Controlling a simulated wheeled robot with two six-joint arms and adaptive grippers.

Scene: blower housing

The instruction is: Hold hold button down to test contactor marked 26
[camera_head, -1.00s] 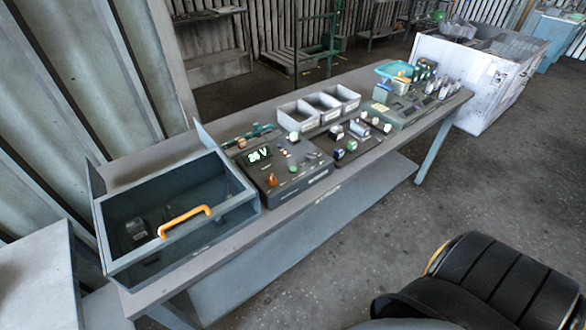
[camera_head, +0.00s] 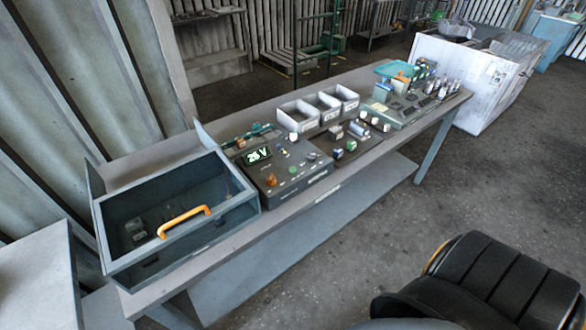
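A dark test box (camera_head: 285,172) with a lit display (camera_head: 258,155) stands on the bench beside a large drawer-like bin. The display shows green characters that look like "26 V". On its top are an orange knob (camera_head: 271,180), a small green button (camera_head: 292,169) and other small controls. Which one is the hold button cannot be read. Several small blocks (camera_head: 350,145) stand on a dark tray right of the box; their markings, including any 26, are too small to read. Neither gripper is in view.
A grey bin with an orange handle (camera_head: 184,220) takes the bench's left end. Three light open bins (camera_head: 298,115) stand behind the tray. A grey-green unit (camera_head: 411,104) with several small parts is farther right. A black padded seat-like shape (camera_head: 505,280) is at lower right.

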